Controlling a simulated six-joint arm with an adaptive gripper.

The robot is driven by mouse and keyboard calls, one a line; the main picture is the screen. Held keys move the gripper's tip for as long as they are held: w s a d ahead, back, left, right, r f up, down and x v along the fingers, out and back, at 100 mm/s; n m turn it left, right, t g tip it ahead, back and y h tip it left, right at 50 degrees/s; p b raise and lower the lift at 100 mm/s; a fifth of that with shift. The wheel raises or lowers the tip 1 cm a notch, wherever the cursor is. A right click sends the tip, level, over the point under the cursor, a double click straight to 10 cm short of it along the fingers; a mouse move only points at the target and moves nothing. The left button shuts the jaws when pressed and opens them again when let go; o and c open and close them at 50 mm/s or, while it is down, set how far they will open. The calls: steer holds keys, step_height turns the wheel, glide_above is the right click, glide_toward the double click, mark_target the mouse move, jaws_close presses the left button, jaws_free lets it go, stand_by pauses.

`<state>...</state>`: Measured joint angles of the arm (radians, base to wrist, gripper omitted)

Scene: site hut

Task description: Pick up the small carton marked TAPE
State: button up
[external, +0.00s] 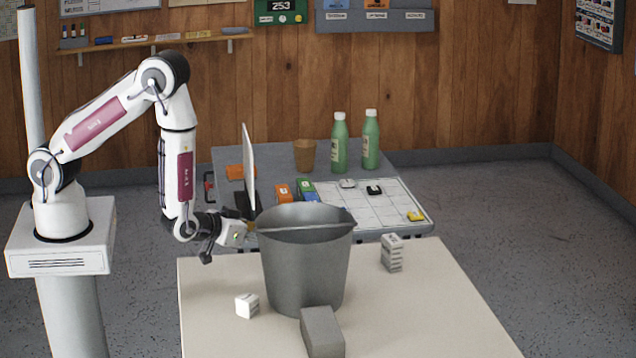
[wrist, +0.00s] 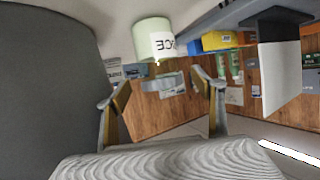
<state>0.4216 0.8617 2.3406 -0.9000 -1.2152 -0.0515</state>
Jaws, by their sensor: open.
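A small white carton (external: 247,305) with dark marks sits on the near cream table, left of a grey bucket; its print is too small to read. I cannot tell which carton reads TAPE. My gripper (external: 244,229) is at the left of the bucket's rim, higher than the white carton and apart from it. In the wrist view my gripper (wrist: 164,92) has its two fingers spread, with nothing held between them.
The tall grey bucket (external: 306,270) fills the near table's middle, with a grey block (external: 322,332) in front. A thin white panel (external: 249,168) stands upright behind my gripper. The far grey table holds two green bottles (external: 339,145) and small boxes.

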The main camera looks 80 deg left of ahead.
stand_by(0.3)
steer(key=shift+x, duration=2.65)
steer(key=c, duration=1.5)
